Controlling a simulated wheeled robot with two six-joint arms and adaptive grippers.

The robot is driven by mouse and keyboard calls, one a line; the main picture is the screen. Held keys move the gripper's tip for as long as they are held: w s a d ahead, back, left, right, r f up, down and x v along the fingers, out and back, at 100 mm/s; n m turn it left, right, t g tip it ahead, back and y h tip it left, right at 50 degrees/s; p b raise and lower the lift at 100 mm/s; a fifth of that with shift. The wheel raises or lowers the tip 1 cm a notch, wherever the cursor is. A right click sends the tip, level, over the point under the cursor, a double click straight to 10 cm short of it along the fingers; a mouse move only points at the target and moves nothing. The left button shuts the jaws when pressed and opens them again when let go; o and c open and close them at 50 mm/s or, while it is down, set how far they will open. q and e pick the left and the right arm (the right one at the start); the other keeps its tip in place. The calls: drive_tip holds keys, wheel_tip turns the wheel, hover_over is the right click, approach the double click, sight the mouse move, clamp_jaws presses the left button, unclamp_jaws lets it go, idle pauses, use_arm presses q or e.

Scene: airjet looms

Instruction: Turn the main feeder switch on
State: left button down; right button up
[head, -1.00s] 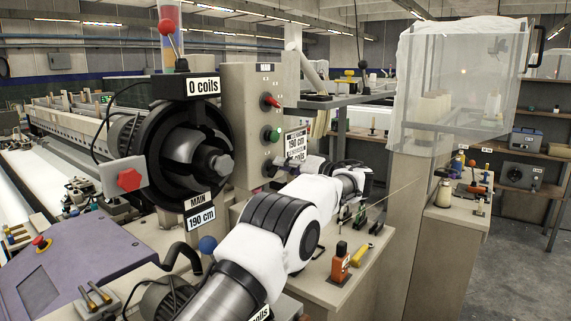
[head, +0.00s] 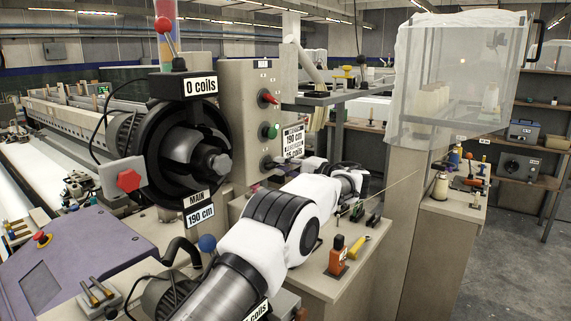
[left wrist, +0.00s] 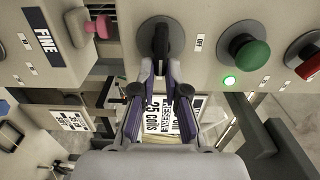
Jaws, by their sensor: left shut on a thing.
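The main control box (head: 240,85) has a red switch (head: 268,98), a green button (head: 272,131) and a black rotary knob (head: 266,163) in a column. In the left wrist view the black knob (left wrist: 159,35) is at the top centre, with its grip pointing towards my gripper. An OFF label (left wrist: 199,40) sits to its right. The left gripper (head: 278,164) is at the knob. In the left wrist view my gripper's fingers (left wrist: 160,74) are closed on the knob's grip, partly hiding it. The right gripper is not in view.
A small green lamp (left wrist: 229,80) glows by the green button (left wrist: 249,56). A pink knob (left wrist: 102,27) is at the left of the wrist view. The loom's black reel (head: 187,145) stands left of the box.

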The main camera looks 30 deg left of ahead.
use_arm(q)
drive_tip(key=shift+a+r, duration=0.1)
drive_tip(key=shift+a, duration=0.1)
drive_tip(key=c, duration=1.3)
unclamp_jaws()
drive_tip(key=shift+s, duration=0.1)
drive_tip(key=shift+o, duration=0.5)
drive_tip(key=shift+s+a, duration=0.15)
drive_tip(key=shift+a, duration=0.45)
drive_tip(key=shift+d, duration=0.25)
drive_tip(key=d, duration=1.1)
drive_tip(key=shift+s+d, duration=0.2)
drive_tip(key=shift+s, duration=0.2)
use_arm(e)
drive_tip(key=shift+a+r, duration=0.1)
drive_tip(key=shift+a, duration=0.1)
use_arm(q)
drive_tip(key=shift+d, duration=0.1)
